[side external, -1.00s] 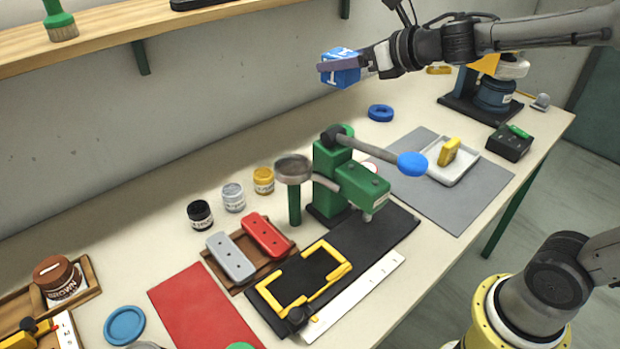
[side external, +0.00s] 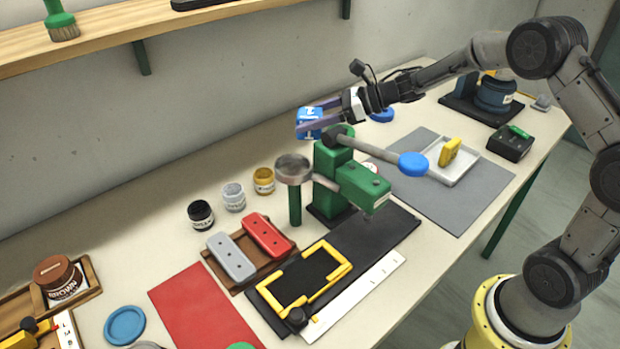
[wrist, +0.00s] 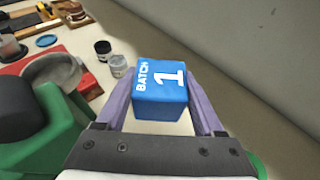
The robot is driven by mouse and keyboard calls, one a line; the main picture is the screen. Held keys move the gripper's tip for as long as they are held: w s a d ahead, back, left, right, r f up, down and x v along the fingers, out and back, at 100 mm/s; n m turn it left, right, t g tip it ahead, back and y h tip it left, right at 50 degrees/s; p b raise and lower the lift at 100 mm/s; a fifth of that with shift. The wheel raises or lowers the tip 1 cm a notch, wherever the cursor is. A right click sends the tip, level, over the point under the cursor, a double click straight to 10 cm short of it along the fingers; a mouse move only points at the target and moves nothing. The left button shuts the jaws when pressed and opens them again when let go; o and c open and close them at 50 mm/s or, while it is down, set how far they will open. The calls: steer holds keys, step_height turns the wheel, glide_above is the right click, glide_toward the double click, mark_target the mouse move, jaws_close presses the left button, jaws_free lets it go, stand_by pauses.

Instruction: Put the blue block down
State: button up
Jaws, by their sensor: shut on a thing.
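The blue block (side external: 309,122) is held in the air by my gripper (side external: 312,127), above the table and just behind the green press. In the wrist view the block (wrist: 161,88) sits between the two purple fingers, its top face reading "BATCH 1". My gripper (wrist: 162,108) is shut on it. The table surface under the block is partly hidden from the wrist camera by the block itself.
The green press (side external: 338,180) with its blue-knobbed lever (side external: 412,164) and a round metal cup (side external: 293,168) stands close in front. Jars (side external: 233,197) stand to the left. The table (side external: 225,163) along the wall is clear behind them.

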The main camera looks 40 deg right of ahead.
step_height(320, 180, down, 13)
steer(key=shift+f, duration=0.1)
stand_by(0.5)
steer(key=shift+f, duration=0.1)
steer(key=o, duration=1.5)
